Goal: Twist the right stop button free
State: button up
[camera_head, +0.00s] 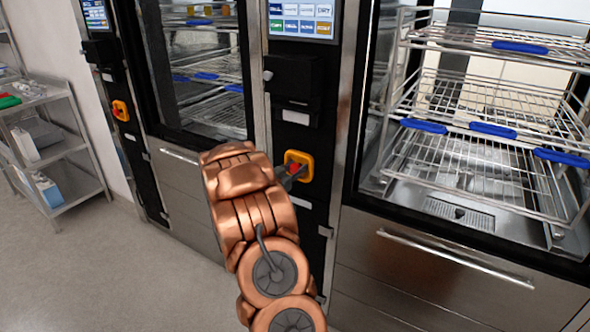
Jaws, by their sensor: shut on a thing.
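The right stop button (294,170) is red and sits in a yellow square surround (306,160) on the black control column between the two washers. My gripper (288,173) reaches it from the left and is shut on the button. My copper arm hides most of the gripper and part of the surround's left side. A second stop button (119,110), red on yellow, is on the left washer's column, apart from my arm.
The right washer (430,255) shows wire racks with blue clips behind its opening. A screen (302,18) and a black box (292,78) are above the button. A metal shelf (65,150) stands at far left. Grey floor is clear at lower left.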

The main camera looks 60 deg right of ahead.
jog(key=shift+f+b, duration=0.15)
jog(key=shift+b, duration=0.3)
jog(key=shift+m+b, duration=0.3)
jog(key=shift+m, duration=0.1)
jog(key=m+b, duration=0.3)
jog(key=b, duration=0.1)
jog(key=shift+s+f, duration=0.1)
jog(key=shift+m+b, duration=1.05)
jog(key=shift+m, duration=0.25)
jog(key=shift+r, duration=0.2)
jog(key=shift+s, duration=0.1)
jog(key=o, duration=0.9)
